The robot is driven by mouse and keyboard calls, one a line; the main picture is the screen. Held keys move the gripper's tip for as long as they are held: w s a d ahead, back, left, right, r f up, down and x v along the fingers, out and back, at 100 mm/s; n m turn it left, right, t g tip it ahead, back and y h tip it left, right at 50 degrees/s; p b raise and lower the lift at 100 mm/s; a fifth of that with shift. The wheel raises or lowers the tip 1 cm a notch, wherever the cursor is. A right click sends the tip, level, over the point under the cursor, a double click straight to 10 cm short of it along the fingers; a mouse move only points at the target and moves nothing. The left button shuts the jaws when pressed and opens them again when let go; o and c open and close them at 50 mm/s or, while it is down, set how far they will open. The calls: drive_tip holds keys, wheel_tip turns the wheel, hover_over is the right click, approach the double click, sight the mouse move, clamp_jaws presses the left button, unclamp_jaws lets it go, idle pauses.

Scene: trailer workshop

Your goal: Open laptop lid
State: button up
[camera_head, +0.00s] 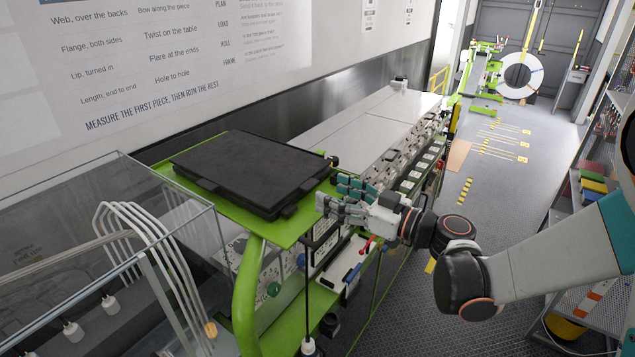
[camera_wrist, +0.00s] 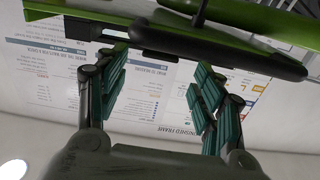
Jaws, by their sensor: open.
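The laptop (camera_head: 250,172) is a thick black slab with its lid shut, lying flat on a green stand (camera_head: 218,207). Small tabs stick out along its near edge. My gripper (camera_head: 337,196) is at the right corner of the stand, just off the laptop's right side, with its teal-padded fingers pointing left. In the wrist view my gripper (camera_wrist: 160,82) has its fingers spread apart with nothing between them. A dark edge with a tab (camera_wrist: 160,56), which looks like the laptop's, crosses just beyond the fingertips. I cannot tell whether any finger touches it.
A glass-walled case (camera_head: 90,255) with bent pipes stands at the left. A long workbench (camera_head: 350,125) with grey tops runs behind the stand. A shelf rack (camera_head: 590,185) is at the right. The floor aisle (camera_head: 500,190) is mostly clear.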

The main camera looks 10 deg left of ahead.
sight(314, 186)
drive_tip(key=shift+p+x, duration=0.55)
drive_tip(key=shift+x, duration=2.1)
clamp_jaws()
